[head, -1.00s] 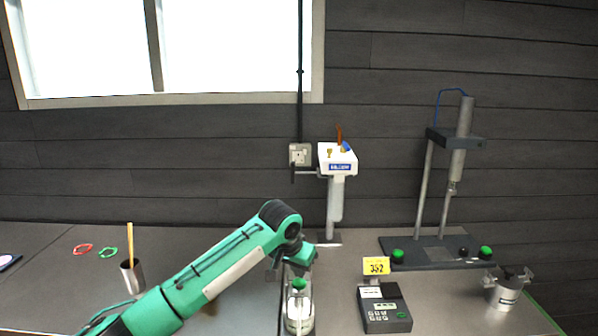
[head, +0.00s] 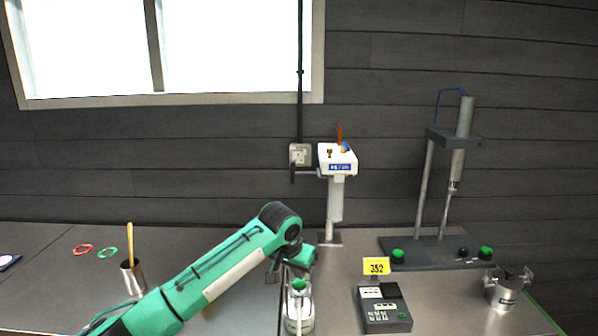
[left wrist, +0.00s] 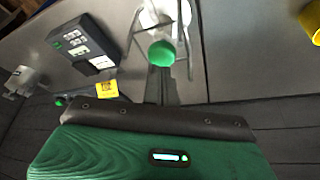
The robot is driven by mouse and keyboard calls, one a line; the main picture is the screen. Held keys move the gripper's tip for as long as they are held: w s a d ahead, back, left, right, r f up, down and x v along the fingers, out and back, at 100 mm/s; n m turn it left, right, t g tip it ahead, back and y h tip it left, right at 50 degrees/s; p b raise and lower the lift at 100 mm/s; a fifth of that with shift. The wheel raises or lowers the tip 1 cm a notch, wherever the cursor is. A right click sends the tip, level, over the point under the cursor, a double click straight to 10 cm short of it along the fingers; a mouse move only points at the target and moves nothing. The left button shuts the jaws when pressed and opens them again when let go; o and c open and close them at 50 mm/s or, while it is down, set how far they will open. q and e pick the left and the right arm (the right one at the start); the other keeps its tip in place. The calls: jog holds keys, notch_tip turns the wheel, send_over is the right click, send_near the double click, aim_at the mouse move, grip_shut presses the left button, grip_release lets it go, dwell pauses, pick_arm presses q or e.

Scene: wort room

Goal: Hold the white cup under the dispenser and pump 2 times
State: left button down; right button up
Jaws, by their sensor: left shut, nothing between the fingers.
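A dispenser with a green top (head: 299,285) and a clear and whitish body (head: 299,318) stands at the front of the bench, within a thin metal frame. My left gripper (head: 300,268) is just above the green top, pointing down and shut with nothing in it. In the left wrist view my shut fingers (left wrist: 162,86) are beside the green top (left wrist: 162,53); I cannot tell whether they touch it. A white shape (left wrist: 165,12) lies past the top there; I cannot tell whether it is the white cup. My right gripper is not in view.
A dark meter (head: 384,308) with a yellow 352 tag (head: 376,266) sits right of the dispenser. A metal pot (head: 502,290) and a stand (head: 436,252) are farther right. A steel holder (head: 132,276) stands left. A yellow object (left wrist: 311,22) shows in the wrist view.

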pick_arm(q)
jog(key=shift+f, duration=1.35)
jog(key=shift+r, duration=1.5)
jog(key=shift+f, duration=0.1)
jog(key=shift+f, duration=1.4)
jog(key=shift+r, duration=1.55)
